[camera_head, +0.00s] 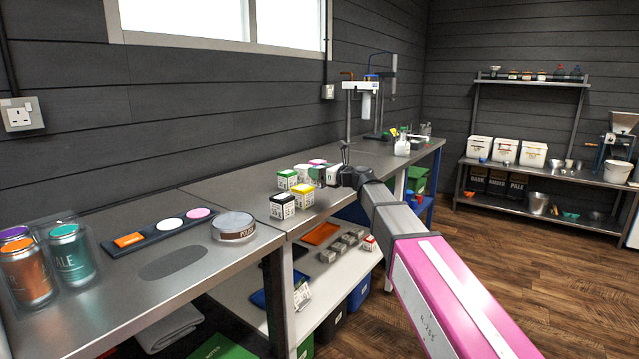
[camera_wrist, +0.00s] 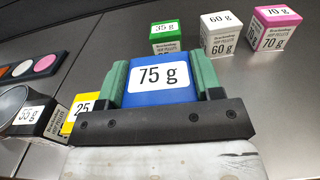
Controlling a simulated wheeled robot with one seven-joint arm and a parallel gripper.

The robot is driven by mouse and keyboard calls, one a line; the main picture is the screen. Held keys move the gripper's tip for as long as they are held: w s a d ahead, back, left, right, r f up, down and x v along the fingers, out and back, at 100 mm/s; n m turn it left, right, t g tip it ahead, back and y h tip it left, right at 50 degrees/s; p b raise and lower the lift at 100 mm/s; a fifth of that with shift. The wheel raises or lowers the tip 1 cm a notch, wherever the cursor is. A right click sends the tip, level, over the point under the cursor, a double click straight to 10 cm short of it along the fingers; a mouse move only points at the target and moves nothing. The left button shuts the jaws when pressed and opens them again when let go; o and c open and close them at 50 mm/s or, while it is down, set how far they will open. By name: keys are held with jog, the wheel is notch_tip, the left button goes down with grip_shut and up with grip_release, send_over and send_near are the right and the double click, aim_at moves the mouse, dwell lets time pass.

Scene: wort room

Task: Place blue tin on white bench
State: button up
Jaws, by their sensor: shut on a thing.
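My gripper (camera_wrist: 162,80) is shut on a blue tin (camera_wrist: 160,98) with a white "75 g" label, its green fingers at the tin's two sides. In the head view my gripper (camera_head: 324,173) is over the far part of the long bench (camera_head: 225,275), among small tins, and the blue tin cannot be made out there. Whether the tin touches the bench top is unclear. The bench top looks grey and metallic; a pale shelf (camera_head: 312,278) is below it. I cannot tell which surface is the white bench.
Close around my gripper stand green (camera_wrist: 166,38), white (camera_wrist: 219,34), pink (camera_wrist: 276,28), yellow (camera_wrist: 82,118) and black (camera_wrist: 38,122) tins.

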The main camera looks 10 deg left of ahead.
jog(key=shift+w+f, duration=0.1)
jog(key=shift+f, duration=2)
jog(key=o, duration=1)
jog(key=shift+f, duration=0.1)
jog(key=shift+d, duration=0.1)
